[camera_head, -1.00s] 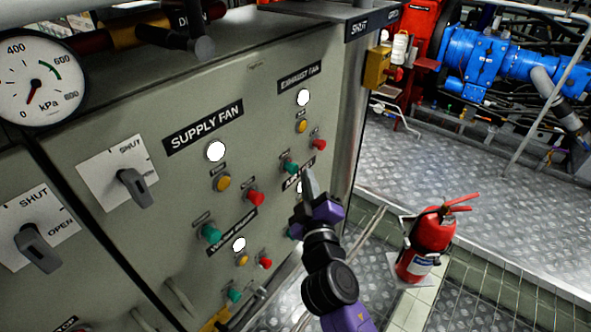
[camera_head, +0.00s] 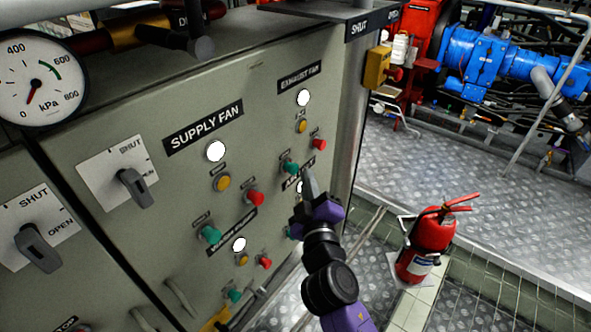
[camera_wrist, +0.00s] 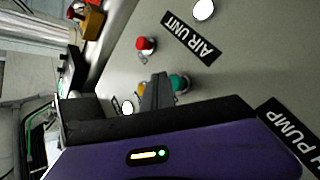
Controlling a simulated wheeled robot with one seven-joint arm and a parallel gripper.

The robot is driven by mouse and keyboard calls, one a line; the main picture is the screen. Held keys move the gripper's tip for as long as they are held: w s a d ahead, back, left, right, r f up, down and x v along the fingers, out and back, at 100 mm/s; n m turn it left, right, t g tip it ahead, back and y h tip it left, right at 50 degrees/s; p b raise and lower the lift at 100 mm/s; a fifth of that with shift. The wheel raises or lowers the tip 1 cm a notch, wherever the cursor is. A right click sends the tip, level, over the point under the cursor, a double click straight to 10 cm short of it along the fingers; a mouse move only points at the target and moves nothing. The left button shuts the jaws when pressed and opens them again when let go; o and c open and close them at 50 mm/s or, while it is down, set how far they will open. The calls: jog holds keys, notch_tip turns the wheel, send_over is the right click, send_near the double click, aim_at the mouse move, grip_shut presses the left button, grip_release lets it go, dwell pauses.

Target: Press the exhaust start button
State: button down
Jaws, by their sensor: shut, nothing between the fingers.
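The exhaust fan group sits on the grey panel under the EXHAUST FAN label (camera_head: 300,77). It has a white lamp (camera_head: 303,98), a yellow button (camera_head: 301,126), a red button (camera_head: 319,144) and a green button (camera_head: 290,167). My gripper (camera_head: 309,168) is shut and empty, its tip just right of the green button in the head view. In the wrist view, my shut fingers (camera_wrist: 157,88) overlap the left edge of the green button (camera_wrist: 181,83), with the red button (camera_wrist: 146,45) beyond. I cannot tell whether the fingertips touch the panel.
The SUPPLY FAN group, with its red button (camera_head: 255,198) and green button (camera_head: 211,234), is to the left. The AIR UNIT label (camera_wrist: 190,38) is close by. A fire extinguisher (camera_head: 428,245) stands on the floor at right. Open floor lies beyond the panel's right edge.

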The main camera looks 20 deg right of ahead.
jog(key=shift+w+a, duration=0.1)
jog(key=shift+w, duration=0.05)
jog(key=shift+w+a+b, duration=0.15)
jog(key=shift+w+b, duration=0.05)
jog(key=shift+b, duration=0.1)
jog(key=shift+w+a, duration=0.35)
jog(key=shift+w, duration=0.05)
dwell(1.1)
jog(key=shift+d, duration=0.1)
jog(key=shift+s+d, duration=0.45)
jog(key=shift+s, duration=0.3)
jog(key=s+d, duration=0.1)
jog(key=s, duration=0.1)
jog(key=s+d+p, duration=0.1)
jog(key=s+d, duration=0.1)
dwell(0.4)
dwell(0.5)
